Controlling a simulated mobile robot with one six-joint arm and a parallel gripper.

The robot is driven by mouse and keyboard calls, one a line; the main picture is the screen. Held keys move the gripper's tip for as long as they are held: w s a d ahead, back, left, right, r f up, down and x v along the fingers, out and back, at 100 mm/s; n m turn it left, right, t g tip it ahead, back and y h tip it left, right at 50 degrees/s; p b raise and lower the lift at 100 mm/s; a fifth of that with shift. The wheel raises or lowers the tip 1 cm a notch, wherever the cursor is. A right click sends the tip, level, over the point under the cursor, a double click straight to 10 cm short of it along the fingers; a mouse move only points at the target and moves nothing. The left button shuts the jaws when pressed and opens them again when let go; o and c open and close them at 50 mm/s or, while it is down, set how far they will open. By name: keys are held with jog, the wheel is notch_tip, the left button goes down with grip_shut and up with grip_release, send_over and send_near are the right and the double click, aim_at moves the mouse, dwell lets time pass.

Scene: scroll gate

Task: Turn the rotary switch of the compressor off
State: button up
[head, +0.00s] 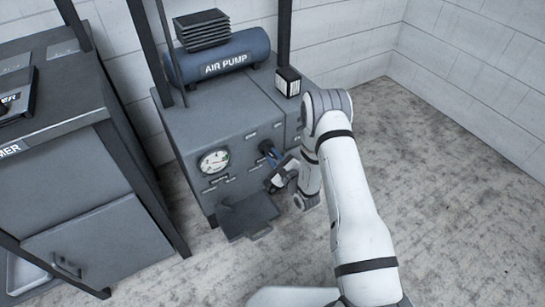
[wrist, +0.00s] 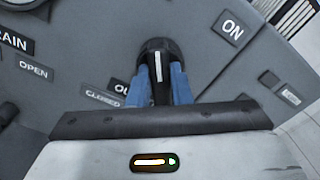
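The compressor is the grey cabinet (head: 240,127) with a blue tank marked AIR PUMP (head: 224,57) on top. Its rotary switch (wrist: 156,54) is a black round knob with a raised grip bar and a white line, seen in the wrist view. The line runs nearly up and down in that picture. An ON label (wrist: 232,28) lies up and right of the knob. My gripper (wrist: 160,85) has its blue fingers on both sides of the grip bar, close against it with no clear gap.
A pressure gauge (head: 214,162) is left of my gripper, and a dark tray-like plate (head: 248,215) juts out below. OPEN (wrist: 33,70) and CLOSED (wrist: 102,97) labels sit left of the knob. Another grey cabinet (head: 90,236) stands at left. Floor at right is clear.

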jog(key=o, duration=0.5)
jog(key=shift+s, duration=0.1)
jog(key=shift+c, duration=0.2)
jog(key=p+v, duration=0.1)
jog(key=v, duration=0.6)
jog(key=shift+s+d, duration=0.2)
jog(key=shift+s, duration=0.1)
jog(key=shift+r+p, duration=0.1)
jog(key=shift+p, duration=0.2)
